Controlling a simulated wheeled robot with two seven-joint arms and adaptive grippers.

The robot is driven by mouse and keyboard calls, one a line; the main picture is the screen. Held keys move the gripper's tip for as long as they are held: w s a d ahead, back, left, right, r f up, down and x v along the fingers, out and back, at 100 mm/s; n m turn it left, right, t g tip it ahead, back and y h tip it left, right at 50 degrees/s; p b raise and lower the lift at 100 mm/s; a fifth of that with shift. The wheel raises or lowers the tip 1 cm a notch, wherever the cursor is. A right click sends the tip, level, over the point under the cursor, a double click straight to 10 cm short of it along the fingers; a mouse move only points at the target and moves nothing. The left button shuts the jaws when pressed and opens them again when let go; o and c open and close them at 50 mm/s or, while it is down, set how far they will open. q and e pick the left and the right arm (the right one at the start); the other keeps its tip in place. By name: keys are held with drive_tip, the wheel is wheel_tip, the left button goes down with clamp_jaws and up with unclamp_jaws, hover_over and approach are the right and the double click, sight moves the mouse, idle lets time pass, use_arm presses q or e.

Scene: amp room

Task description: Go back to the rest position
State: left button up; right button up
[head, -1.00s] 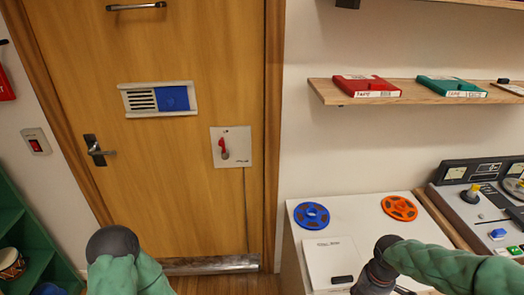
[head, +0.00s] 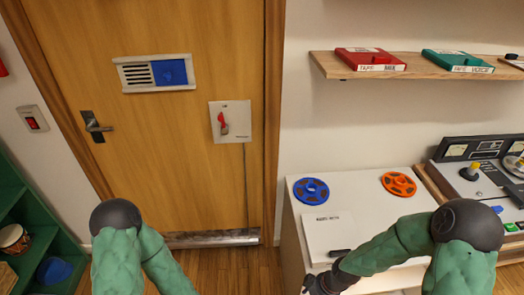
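My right arm reaches in from the lower right, its elbow raised over the white cabinet's right side. My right gripper (head: 318,284) is at the bottom edge, by the cabinet's front. It is dark, small and partly cut off, so its fingers cannot be read. My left arm shows only as a bent green arm with a dark joint at the lower left, in front of the door. My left gripper is out of view.
The white cabinet (head: 295,232) carries a blue reel (head: 311,190), an orange reel (head: 398,184) and a white pad (head: 328,232). A tape machine (head: 480,175) stands right. A shelf (head: 425,66) holds tape boxes. Green shelving (head: 30,225) stands left of the wooden door (head: 190,190).

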drive_tip(key=s+a+f+m, duration=0.5)
drive_tip(key=s+f+m, duration=0.2)
drive_tip(key=f+m, duration=0.2)
drive_tip(key=shift+a+f, duration=0.15)
drive_tip(key=shift+a, duration=0.05)
idle(0.4)
